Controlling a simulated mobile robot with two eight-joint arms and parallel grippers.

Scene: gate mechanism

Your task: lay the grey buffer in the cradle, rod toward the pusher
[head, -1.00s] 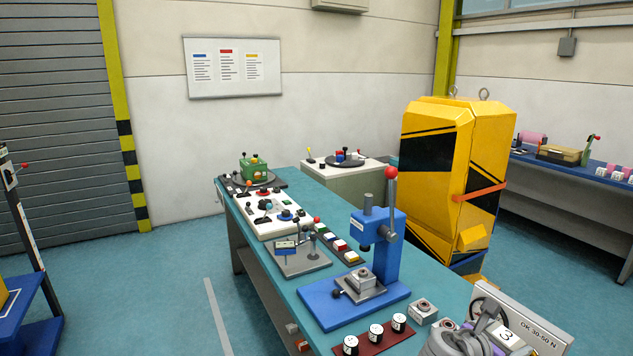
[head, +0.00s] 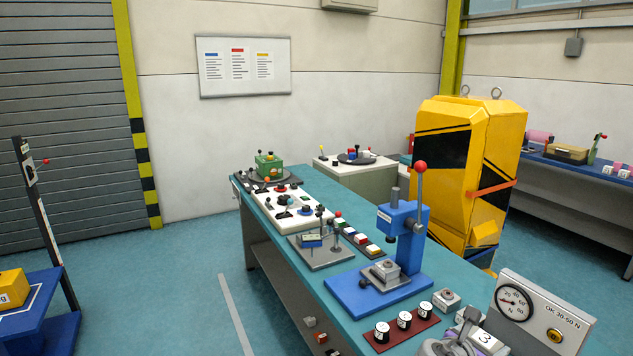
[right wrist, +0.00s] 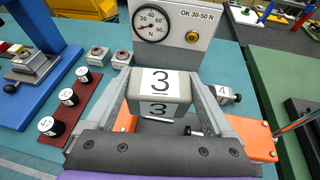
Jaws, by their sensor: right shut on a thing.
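My right gripper (right wrist: 160,98) is shut on a grey block labelled 3 (right wrist: 158,84), probably the grey buffer, with one finger on each side. The block and gripper also show at the bottom edge of the head view, where the block (head: 488,340) is partly cut off. Its rod cannot be made out. An orange plate (right wrist: 252,138) shows beneath and beside the gripper. I cannot make out the cradle or the pusher for certain. My left gripper is not in view.
A gauge box (head: 545,312) marked OK 30-50 N stands just beyond the block. A blue press (head: 385,285) and several black cylinders on a red strip (head: 402,334) stand left on the bench.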

